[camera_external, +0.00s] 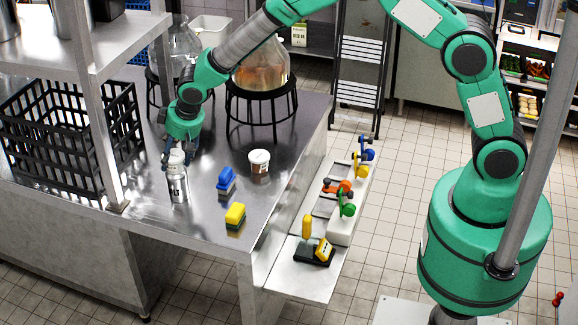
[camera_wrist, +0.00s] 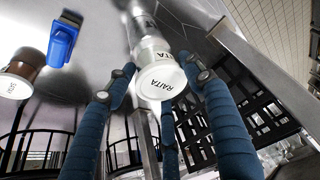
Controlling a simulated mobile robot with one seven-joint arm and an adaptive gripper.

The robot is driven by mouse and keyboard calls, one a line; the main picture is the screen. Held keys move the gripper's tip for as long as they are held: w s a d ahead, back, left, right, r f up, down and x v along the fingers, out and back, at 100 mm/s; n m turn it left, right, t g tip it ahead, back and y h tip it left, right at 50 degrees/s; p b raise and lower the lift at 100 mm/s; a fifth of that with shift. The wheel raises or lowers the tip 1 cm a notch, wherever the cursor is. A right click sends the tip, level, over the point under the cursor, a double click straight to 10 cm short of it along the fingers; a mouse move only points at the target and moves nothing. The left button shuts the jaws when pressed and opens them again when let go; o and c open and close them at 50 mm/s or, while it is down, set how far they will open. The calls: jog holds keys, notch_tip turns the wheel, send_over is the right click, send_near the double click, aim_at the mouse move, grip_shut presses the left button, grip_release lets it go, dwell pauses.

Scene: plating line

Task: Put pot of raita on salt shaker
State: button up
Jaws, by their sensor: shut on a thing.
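The pot of raita (camera_wrist: 161,77) is small and white, with RAITA printed on its lid; it also shows in the external view (camera_external: 177,156). My gripper (camera_external: 177,151) is shut on it from above; its blue fingers (camera_wrist: 160,88) surround the pot in the wrist view. The salt shaker (camera_external: 179,186), a silvery cylinder, stands upright on the steel counter directly below the pot. It also shows beyond the pot in the wrist view (camera_wrist: 140,22). The pot is at the shaker's top and looks lined up with it. I cannot tell whether they touch.
A black crate (camera_external: 75,150) and a shelf post (camera_external: 103,130) are close on the left. Glass vessels on black stands are behind.

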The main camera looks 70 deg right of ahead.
jog(key=o, duration=1.2)
jog(key=shift+r, duration=0.1)
jog(key=shift+s+r, duration=0.15)
jog(key=shift+r, duration=0.35)
jog(key=v, duration=1.1)
